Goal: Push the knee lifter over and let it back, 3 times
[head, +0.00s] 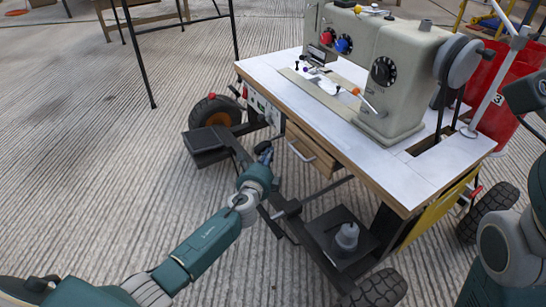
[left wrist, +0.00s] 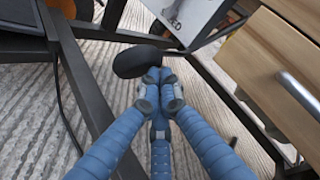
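The knee lifter is a dark rounded pad (left wrist: 140,62) under the sewing table, just beyond my left fingertips in the left wrist view. In the head view it is hard to separate from my dark fingertips. My left gripper (left wrist: 158,88) has its blue fingers drawn together with nothing visible between them. In the head view the left gripper (head: 264,156) reaches in low, left of the wooden drawer. Its tips overlap the pad's lower edge in the wrist view; I cannot tell whether they touch. The sewing machine (head: 395,70) stands on the white table (head: 300,85). My right gripper is out of view.
The wooden drawer (head: 310,150) with a metal handle is close to the right of my left gripper. Dark frame bars surround it. A wheel (head: 215,113) stands at left. The floor at left is open.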

